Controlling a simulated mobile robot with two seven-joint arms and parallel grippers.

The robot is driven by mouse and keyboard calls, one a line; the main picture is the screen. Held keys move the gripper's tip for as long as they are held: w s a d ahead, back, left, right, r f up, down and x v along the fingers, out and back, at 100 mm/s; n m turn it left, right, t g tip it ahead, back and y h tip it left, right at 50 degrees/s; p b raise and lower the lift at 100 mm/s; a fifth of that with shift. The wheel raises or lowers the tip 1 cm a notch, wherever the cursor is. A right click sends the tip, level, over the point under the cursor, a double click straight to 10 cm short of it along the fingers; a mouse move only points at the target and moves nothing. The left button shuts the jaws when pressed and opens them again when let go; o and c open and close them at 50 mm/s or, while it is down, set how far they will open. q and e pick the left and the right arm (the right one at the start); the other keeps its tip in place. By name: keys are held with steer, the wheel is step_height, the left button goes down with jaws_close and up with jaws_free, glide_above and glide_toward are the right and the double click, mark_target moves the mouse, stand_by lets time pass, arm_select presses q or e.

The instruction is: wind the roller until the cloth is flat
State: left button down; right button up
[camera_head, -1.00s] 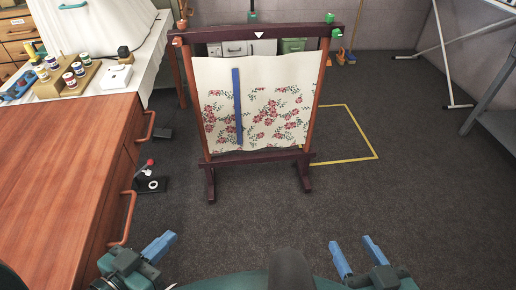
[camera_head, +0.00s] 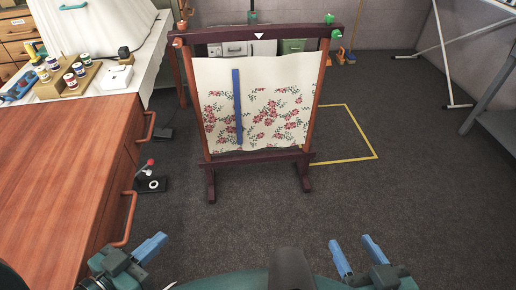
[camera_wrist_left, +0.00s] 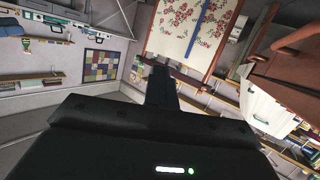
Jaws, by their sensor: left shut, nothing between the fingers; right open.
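The floral cloth (camera_head: 272,75) hangs in an upright wooden frame stand ahead of me, its lower edge slightly wavy. A blue strip (camera_head: 237,105) runs down its left part. The roller, a dark top bar (camera_head: 220,37) with a white triangle mark, spans the top, with green knobs (camera_head: 336,33) at its right end. The cloth also shows tilted in the left wrist view (camera_wrist_left: 178,22). My left gripper (camera_head: 151,247) is shut and empty at the lower left, well short of the stand. My right gripper (camera_head: 354,250) is open and empty at the lower right.
A wooden cabinet (camera_head: 60,150) with orange handles fills the left side. Behind it a white-covered table (camera_head: 130,20) holds several spools. A black device with a red knob (camera_head: 151,184) sits by the cabinet. Yellow tape (camera_head: 364,130) marks the floor right of the stand.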

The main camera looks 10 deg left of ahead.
arm_select(q)
steer(key=shift+s+a+m+p, duration=0.15)
steer(key=shift+a+p, duration=0.1)
steer(key=shift+a, duration=0.4)
steer(key=shift+s+a+m+p, duration=0.15)
steer(key=shift+a+p, duration=0.1)
steer(key=shift+a, duration=0.35)
arm_select(e)
steer(key=shift+r, duration=0.55)
arm_select(q)
steer(key=c, duration=1.2)
jaws_free()
steer(key=shift+c, duration=0.2)
arm_select(e)
steer(key=shift+f, duration=0.1)
arm_select(q)
step_height(320, 180, up, 6)
steer(key=p, duration=0.7)
arm_select(e)
steer(key=a+f+g, duration=0.1)
steer(key=w+a+f+g, duration=0.1)
steer(key=shift+w+a+f+n+g, duration=0.1)
steer(key=shift+w+f+n+g, duration=0.05)
steer(key=shift+n+g, duration=0.2)
